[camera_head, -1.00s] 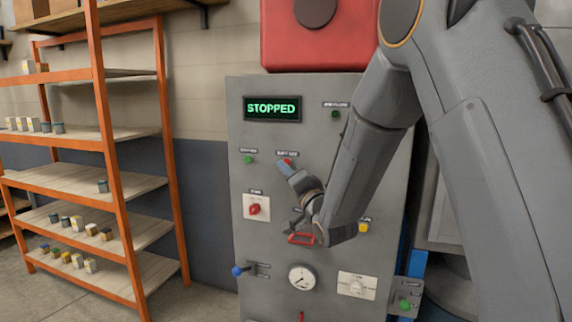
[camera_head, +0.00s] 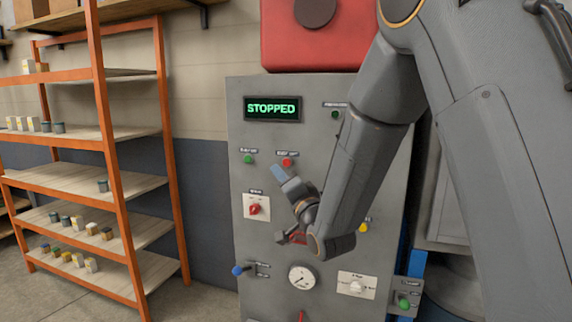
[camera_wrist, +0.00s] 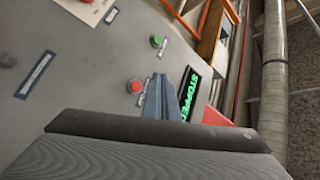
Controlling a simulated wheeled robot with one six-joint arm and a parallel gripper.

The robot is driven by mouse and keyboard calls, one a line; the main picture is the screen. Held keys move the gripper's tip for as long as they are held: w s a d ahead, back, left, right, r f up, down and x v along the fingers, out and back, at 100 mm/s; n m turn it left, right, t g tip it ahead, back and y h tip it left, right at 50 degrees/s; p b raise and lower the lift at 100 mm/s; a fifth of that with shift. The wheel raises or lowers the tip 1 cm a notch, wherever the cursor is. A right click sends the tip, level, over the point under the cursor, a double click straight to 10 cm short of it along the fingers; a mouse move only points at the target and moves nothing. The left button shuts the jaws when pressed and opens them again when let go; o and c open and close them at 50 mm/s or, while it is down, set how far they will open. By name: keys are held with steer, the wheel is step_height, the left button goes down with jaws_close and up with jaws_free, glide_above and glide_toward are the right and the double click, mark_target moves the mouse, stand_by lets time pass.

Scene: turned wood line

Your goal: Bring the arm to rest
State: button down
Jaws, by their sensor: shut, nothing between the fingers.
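My gripper (camera_head: 281,173) is in front of the grey control panel (camera_head: 325,105), just below the red button (camera_head: 288,162). Its blue-grey fingers are shut with nothing between them, and they also show in the wrist view (camera_wrist: 158,97) beside the red button (camera_wrist: 135,86). A gap shows between the fingers and the button in the head view. The green-lit display (camera_head: 272,108) reads STOPPED. My arm bends down across the right part of the panel and hides some of its controls.
The panel carries a green button (camera_head: 249,160), a red switch on a white plate (camera_head: 256,207), a blue-knobbed lever (camera_head: 238,270), a dial gauge (camera_head: 302,279) and a yellow button (camera_head: 364,227). An orange-framed shelf (camera_head: 117,190) stands left, with open floor before it.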

steer(key=s+d+f+n+g+h, duration=0.1)
steer(key=s+d+f+g+h, duration=0.25)
steer(key=d+f, duration=0.35)
steer(key=s+d+f+n+g+h, duration=0.25)
steer(key=d+f+g, duration=0.2)
steer(key=f, duration=0.35)
steer(key=s+d+f+n+g, duration=0.1)
steer(key=s+d+f+g, duration=0.1)
steer(key=s, duration=0.6)
steer(key=s+d+f+n+g+h+b, duration=0.1)
steer(key=s+d+f+g, duration=0.2)
steer(key=s, duration=0.5)
steer(key=s+d+f+n+g+h, duration=0.1)
steer(key=s+d+f+g, duration=0.2)
steer(key=s, duration=0.5)
steer(key=shift+s+f+g+b, duration=0.3)
steer(key=shift+f+g, duration=0.25)
steer(key=shift+g, duration=0.15)
steer(key=shift+w+d, duration=0.1)
